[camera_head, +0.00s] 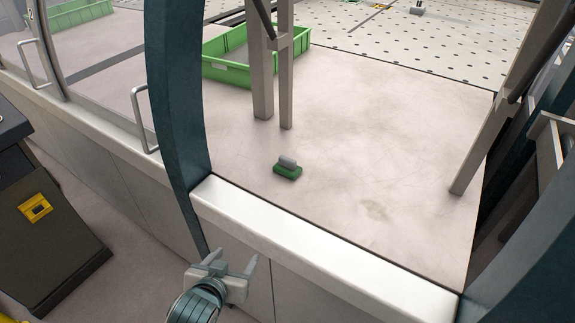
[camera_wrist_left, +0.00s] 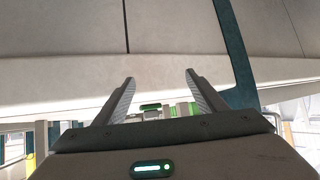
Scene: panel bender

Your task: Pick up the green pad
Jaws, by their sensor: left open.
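The green pad (camera_head: 287,171) lies on the pale table top, with a grey handle on its upper side. My left gripper (camera_head: 232,262) is open and empty in the head view, in front of the table's white front edge, nearer to me than the pad and lower left of it. In the left wrist view the two fingers of the left gripper (camera_wrist_left: 158,95) stand apart with nothing held between them. A small green shape shows beyond the fingers there, but I cannot tell whether it is the pad. My right gripper is not in view.
A green crate (camera_head: 228,75) stands behind the pad, partly behind grey posts (camera_head: 286,75). A dark blue curved frame (camera_head: 178,100) rises left of the opening. The white front ledge (camera_head: 300,240) lies between gripper and pad. The table around the pad is clear.

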